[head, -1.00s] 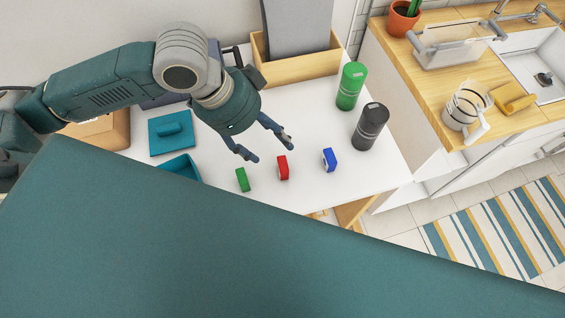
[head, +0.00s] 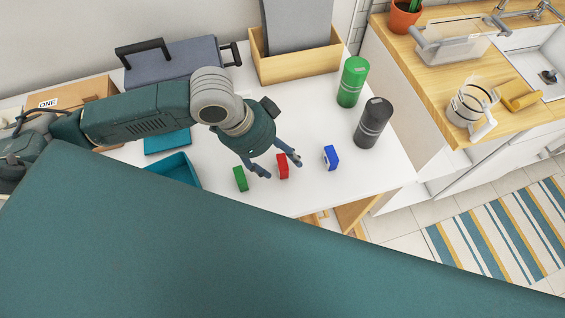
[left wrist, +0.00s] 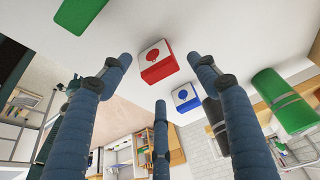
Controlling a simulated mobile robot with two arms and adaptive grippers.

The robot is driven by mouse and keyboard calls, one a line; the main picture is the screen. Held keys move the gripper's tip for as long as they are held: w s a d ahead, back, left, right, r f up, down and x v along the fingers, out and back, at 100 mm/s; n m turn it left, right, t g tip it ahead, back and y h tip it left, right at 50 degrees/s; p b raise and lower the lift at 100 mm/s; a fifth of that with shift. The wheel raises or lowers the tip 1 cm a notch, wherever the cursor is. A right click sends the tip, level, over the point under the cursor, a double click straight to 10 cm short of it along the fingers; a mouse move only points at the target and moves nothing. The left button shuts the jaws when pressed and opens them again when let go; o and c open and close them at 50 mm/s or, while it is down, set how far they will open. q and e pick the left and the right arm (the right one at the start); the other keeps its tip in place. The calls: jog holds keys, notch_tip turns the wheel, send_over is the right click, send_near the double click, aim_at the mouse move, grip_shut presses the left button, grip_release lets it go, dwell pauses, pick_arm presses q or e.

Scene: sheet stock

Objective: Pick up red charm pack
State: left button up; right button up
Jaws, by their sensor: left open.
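The red charm pack (head: 283,166) stands on the white table between a green pack (head: 240,179) and a blue pack (head: 331,158). My left gripper (head: 281,168) is open, its fingers just above and around the red pack's spot in the head view. In the left wrist view the red pack (left wrist: 157,62) shows a white face with a red round mark, between the spread fingers (left wrist: 161,75) and beyond their tips. The blue pack (left wrist: 186,96) is farther off, and the green pack (left wrist: 80,14) is at the upper left. No finger visibly grips the red pack. My right gripper is not in view.
A green canister (head: 353,82) and a dark canister (head: 373,124) stand right of the packs. A teal open box (head: 176,170) is at left, with a wooden bin (head: 297,66) and a grey-blue case (head: 172,60) behind. The white table (head: 300,121) is clear around the packs.

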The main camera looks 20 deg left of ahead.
aim_at(282, 162)
pick_arm(q)
jog(key=shift+x, duration=1.75)
jog(key=shift+a, duration=0.1)
jog(key=c, duration=1.5)
jog(key=shift+o, duration=0.2)
